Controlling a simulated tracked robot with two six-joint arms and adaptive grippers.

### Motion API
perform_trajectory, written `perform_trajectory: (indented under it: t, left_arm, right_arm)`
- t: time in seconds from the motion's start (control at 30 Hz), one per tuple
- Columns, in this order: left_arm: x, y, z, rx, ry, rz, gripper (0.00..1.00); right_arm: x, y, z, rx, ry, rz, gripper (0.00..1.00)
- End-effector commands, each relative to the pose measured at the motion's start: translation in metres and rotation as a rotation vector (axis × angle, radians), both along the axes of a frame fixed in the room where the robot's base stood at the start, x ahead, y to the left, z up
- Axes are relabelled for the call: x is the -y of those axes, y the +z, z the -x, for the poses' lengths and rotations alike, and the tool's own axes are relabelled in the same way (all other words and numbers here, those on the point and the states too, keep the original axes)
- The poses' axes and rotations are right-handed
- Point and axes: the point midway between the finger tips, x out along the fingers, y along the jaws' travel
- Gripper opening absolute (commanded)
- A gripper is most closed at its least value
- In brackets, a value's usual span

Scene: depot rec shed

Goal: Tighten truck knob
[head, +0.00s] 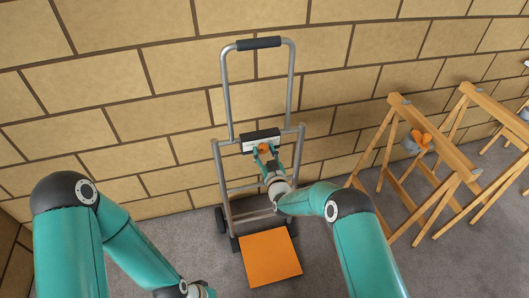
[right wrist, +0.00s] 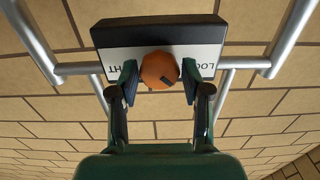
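The hand truck (head: 228,95) stands upright against the brick wall, with a grey tube frame, a black grip on top and an orange toe plate (head: 270,257). A dark box with a white label (right wrist: 120,35) sits on its crossbar; the label's lettering is partly hidden. The round orange knob (right wrist: 160,70) is on the box's front and has a dark mark at its lower right. My right gripper (right wrist: 160,82) has one finger on each side of the knob and appears shut on it.
The brick wall (head: 120,85) is close behind the truck. Grey carpet (head: 190,240) is open around the truck's foot.

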Motion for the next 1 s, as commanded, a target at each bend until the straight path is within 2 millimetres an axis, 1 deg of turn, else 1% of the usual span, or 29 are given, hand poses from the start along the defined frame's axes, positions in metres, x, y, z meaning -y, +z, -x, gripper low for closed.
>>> perform_trajectory:
  t: [0.03,0.2,0.37,0.57,0.77,1.0]
  left_arm:
    - [0.0,0.0,0.0,0.0,0.0,0.0,0.21]
    - [0.0,0.0,0.0,0.0,0.0,0.0,0.21]
    - [0.0,-0.001,0.0,0.0,0.0,0.0,0.21]
    - [0.0,-0.011,0.0,0.0,0.0,0.0,0.21]
    - [0.0,-0.033,0.0,0.0,0.0,0.0,0.21]
    - [0.0,-0.071,0.0,0.0,0.0,0.0,0.21]
  right_arm:
    - [0.0,0.0,0.0,0.0,0.0,0.0,0.35]
    - [0.0,0.0,0.0,0.0,0.0,0.0,0.06]
    - [0.0,0.0,0.0,0.0,0.0,-0.004,0.06]
    - [0.0,-0.002,0.0,-0.01,0.0,-0.044,0.06]
    - [0.0,-0.004,-0.001,-0.035,0.001,-0.144,0.06]
    - [0.001,-0.007,-0.001,-0.086,0.0,-0.336,0.06]
